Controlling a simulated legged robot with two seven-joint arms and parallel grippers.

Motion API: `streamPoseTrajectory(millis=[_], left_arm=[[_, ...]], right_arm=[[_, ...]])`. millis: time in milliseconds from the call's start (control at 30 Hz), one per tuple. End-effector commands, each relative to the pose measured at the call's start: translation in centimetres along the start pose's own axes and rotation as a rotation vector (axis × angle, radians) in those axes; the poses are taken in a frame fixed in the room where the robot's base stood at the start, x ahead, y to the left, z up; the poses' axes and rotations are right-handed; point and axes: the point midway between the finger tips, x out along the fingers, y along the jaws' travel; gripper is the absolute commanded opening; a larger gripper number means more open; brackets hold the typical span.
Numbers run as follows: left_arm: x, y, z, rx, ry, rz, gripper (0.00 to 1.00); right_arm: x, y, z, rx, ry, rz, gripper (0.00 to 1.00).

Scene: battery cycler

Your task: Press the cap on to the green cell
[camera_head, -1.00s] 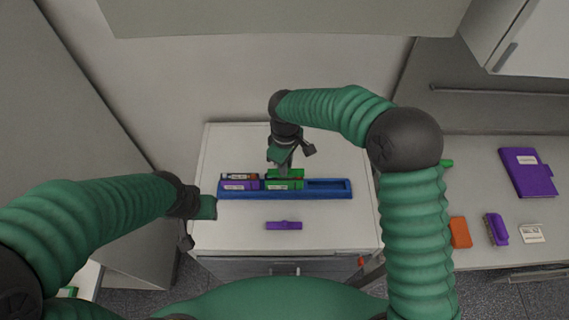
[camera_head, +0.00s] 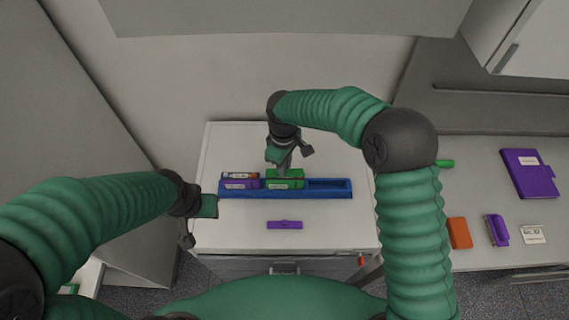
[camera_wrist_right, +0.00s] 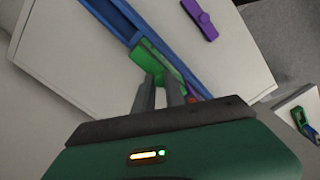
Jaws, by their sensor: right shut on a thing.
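The green cell (camera_head: 286,184) sits in the middle of the blue tray (camera_head: 330,195) on the white table. A green cap (camera_wrist_right: 146,60) is at my right gripper's fingertips in the right wrist view, over the cell's back side. My right gripper (camera_head: 281,168) is shut on the green cap, and the fingers hide part of it. I cannot tell whether the cap is fully seated on the cell. A purple cap (camera_head: 284,225) lies on the table in front of the tray. My left gripper (camera_head: 203,212) is beside the tray's left end; its fingers are unclear.
A purple cell (camera_head: 240,184) with an orange-and-white cylinder (camera_head: 240,175) behind it sits in the tray's left part. The tray's right slot is empty. A side counter at right holds a purple notebook (camera_head: 528,172), an orange item (camera_head: 460,233) and a purple stapler-like item (camera_head: 497,229).

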Motion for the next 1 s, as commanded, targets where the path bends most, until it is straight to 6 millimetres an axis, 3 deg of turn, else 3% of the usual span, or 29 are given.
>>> streamPoseTrajectory(millis=[1000], left_arm=[[0.31,0.00,0.07,0.000,0.000,0.000,0.36]], right_arm=[[0.78,0.01,0.04,-0.001,0.000,0.000,0.00]])
